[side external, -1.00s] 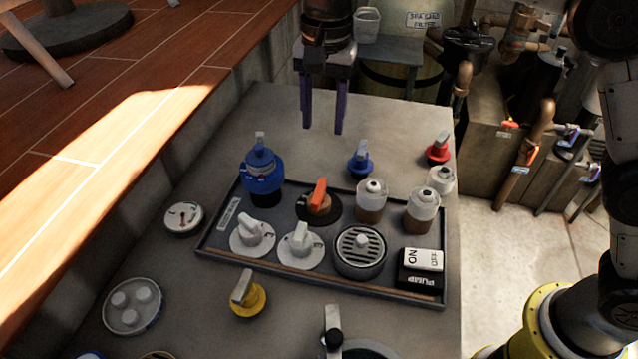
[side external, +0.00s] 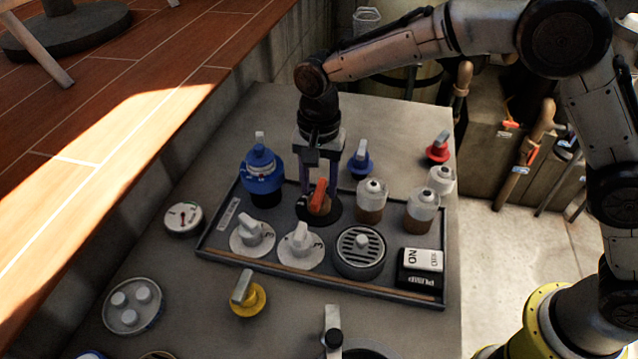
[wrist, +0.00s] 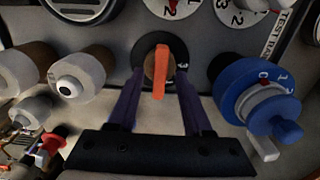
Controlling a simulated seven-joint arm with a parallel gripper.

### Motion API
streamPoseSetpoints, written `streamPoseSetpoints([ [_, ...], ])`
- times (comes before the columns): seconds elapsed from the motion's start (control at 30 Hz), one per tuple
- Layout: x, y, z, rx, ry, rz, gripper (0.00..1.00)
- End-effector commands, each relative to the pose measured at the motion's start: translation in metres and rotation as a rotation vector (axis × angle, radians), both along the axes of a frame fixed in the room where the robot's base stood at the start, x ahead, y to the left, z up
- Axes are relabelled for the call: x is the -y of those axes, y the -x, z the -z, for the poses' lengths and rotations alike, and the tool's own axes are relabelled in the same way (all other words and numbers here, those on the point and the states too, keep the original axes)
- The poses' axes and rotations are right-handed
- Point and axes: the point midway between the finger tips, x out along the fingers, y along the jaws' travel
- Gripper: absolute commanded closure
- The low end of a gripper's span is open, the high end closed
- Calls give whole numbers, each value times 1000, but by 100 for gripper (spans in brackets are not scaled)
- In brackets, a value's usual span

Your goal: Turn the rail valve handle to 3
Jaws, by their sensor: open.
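The orange valve handle (side external: 319,197) sits on a dark round dial (side external: 332,214) in the grey tray. In the wrist view the orange handle (wrist: 159,75) points nearly straight up and down, and a small white mark like a 3 shows on the dial's right side. My gripper (side external: 318,185) is over the dial, pointing down. In the wrist view its two purple fingers (wrist: 159,88) are open, one on each side of the orange handle. A gap shows on both sides, so the fingers look apart from it. Most other dial marks are hidden or too small to read.
A blue valve (side external: 262,172) stands close left of my gripper. White-capped jars (side external: 371,202) stand close right. White dials (side external: 252,236), a round grille (side external: 359,252) and a pump switch (side external: 421,268) are nearer the camera.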

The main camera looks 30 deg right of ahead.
Motion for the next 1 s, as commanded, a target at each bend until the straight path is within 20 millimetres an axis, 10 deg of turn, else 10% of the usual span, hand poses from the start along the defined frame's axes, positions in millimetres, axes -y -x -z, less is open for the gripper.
streamPoseSetpoints([
  [0.37, 0, 0, 6, -1, 1, 0, 50],
  [0.67, 0, 0, 6, -1, 1, 0, 100],
  [1.0, 0, 0, 6, 0, 0, -12, 100],
])
